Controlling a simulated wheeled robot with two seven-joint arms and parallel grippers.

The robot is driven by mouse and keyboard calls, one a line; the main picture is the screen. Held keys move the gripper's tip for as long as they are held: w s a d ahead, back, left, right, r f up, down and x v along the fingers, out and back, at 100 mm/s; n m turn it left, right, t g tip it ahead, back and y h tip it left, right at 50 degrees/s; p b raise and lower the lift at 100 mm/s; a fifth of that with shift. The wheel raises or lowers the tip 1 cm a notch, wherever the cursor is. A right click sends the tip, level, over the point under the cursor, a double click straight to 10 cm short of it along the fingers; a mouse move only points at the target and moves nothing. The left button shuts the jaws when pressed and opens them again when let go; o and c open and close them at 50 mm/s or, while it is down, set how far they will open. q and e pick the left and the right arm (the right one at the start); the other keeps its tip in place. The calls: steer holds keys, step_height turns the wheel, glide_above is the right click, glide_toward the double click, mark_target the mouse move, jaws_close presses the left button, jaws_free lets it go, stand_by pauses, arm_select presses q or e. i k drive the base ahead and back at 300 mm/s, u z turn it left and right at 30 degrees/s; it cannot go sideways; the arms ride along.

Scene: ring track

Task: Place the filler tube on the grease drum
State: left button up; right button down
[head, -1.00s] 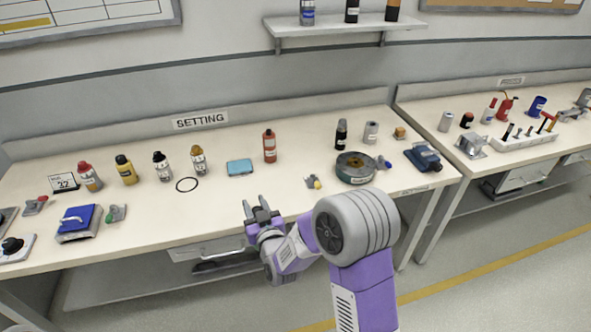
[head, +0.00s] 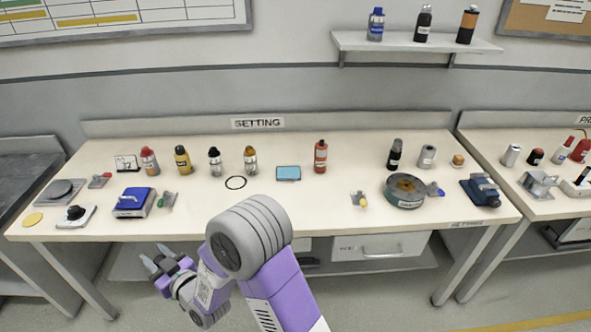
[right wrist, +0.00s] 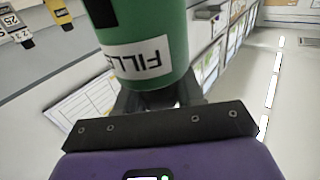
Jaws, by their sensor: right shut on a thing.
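My right gripper (head: 157,257) is in front of the bench's front edge, at the lower left of the head view. In the right wrist view the right gripper (right wrist: 158,98) is shut on the filler tube (right wrist: 150,30), a green cylinder with a white label partly reading "FILLE". The tube's far end is cut off by the frame, and I cannot make it out in the head view. A low, round dark-green drum (head: 404,193) with a brownish top sits on the bench's right part. I cannot tell whether it is the grease drum. My left gripper is not in view.
A second bench (head: 490,125) stands at the right.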

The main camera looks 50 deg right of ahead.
mark_target(406, 186)
steer(key=u, duration=1.45)
steer(key=k, duration=1.85)
steer(key=z, duration=2.3)
